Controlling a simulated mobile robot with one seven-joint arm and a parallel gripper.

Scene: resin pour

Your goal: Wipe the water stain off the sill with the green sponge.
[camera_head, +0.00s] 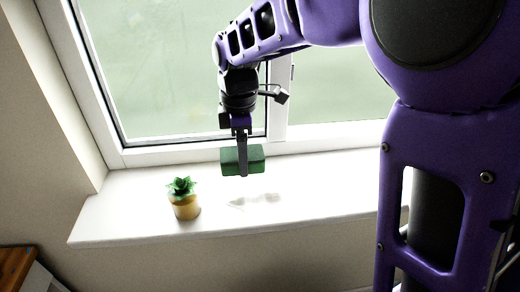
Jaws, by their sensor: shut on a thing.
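The green sponge (257,160) is a dark green block at the back of the white sill (120,215), in front of the window frame. My gripper (243,172) points down and is shut on the sponge. The sponge looks to be held above the sill, but its exact height is hard to tell. A faint pale mark on the sill, in front of and below the sponge, looks like the water stain (238,202). Its outline is hard to make out in the bright light, and a shadow may be mixed with it.
A small green succulent in a tan pot (186,206) stands on the sill to the left of the stain. The closed window (160,70) is behind the sill. A wooden surface (15,266) shows at the lower left. My purple arm covers the right side.

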